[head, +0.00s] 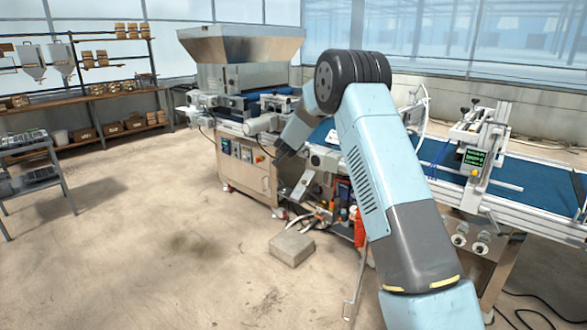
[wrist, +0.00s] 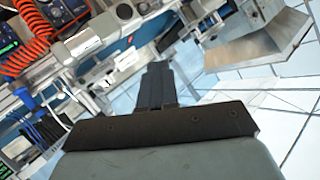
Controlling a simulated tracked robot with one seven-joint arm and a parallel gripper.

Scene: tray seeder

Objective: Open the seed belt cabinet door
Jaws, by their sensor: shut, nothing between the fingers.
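In the head view the seeder's steel cabinet front (head: 248,178) stands under the control panel (head: 238,150), left of centre. It looks closed; which panel is the seed belt cabinet door, and its handle, are too small to tell. My arm reaches over from the right, and my gripper (head: 279,154) points down near the cabinet's upper right edge; I cannot tell whether it touches. In the wrist view my gripper (wrist: 156,80) shows as dark fingers pressed together, with nothing held. No cabinet door can be made out clearly in the wrist view.
The steel hopper (head: 240,45) tops the machine. A blue belt conveyor (head: 540,180) runs to the right. Hoses and tools crowd the space beneath, with a grey block (head: 291,247) on the floor. A shelf cart (head: 35,170) stands left. The floor at front left is clear.

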